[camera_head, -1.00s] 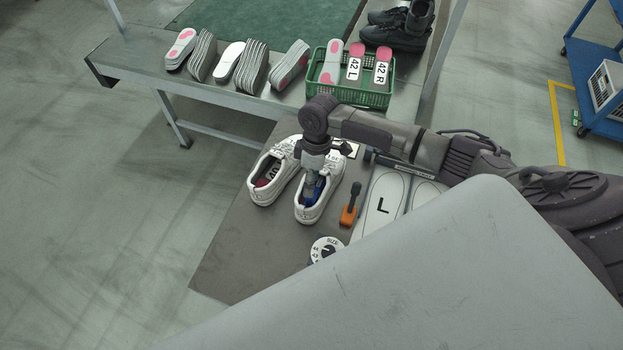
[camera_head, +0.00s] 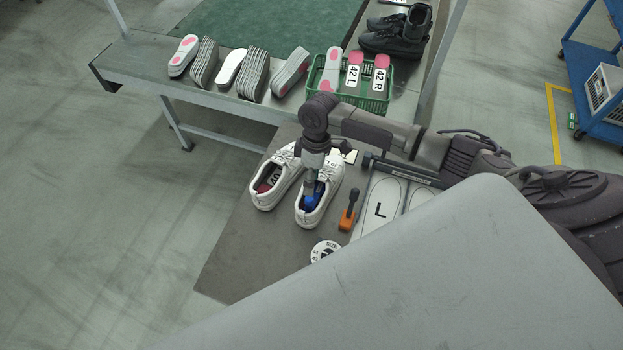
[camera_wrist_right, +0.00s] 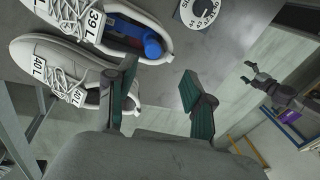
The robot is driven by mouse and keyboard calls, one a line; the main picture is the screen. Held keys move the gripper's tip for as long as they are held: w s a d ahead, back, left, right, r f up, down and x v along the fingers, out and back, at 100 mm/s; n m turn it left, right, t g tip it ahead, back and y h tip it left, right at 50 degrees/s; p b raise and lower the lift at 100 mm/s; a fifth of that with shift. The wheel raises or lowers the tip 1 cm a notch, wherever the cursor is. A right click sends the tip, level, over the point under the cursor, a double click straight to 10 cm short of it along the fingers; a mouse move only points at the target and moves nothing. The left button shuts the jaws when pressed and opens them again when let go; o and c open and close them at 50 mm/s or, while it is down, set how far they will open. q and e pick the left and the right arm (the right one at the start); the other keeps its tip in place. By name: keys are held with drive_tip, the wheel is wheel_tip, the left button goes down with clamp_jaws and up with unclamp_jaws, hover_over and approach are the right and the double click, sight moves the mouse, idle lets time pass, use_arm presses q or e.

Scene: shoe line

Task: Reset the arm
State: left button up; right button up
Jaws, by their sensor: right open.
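My right gripper (camera_head: 311,195) points down at the opening of the right-hand white shoe (camera_head: 330,176) on the grey mat. In the right wrist view my right gripper (camera_wrist_right: 160,72) has its two dark green fingers wide apart with nothing between them. A blue piece (camera_wrist_right: 152,46) sits inside that shoe. Another white shoe, tagged 40 L (camera_wrist_right: 50,82), is beside it. A dark jointed arm (camera_wrist_right: 275,88), apparently my left, shows at the right; its jaws are too small to judge.
An orange-based tool (camera_head: 347,219) and an L-marked plate (camera_head: 379,206) lie right of the shoes. A size dial (camera_head: 322,251) is in front. Behind stands a bench with insoles (camera_head: 252,72), a green basket (camera_head: 375,105) and dark boots (camera_head: 393,40). Open floor is left.

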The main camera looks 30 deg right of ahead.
drive_tip(key=v, duration=0.2)
drive_tip(key=shift+s+a+r, duration=0.1)
drive_tip(key=shift+s+r, duration=0.05)
drive_tip(key=shift+r, duration=0.25)
idle(0.6)
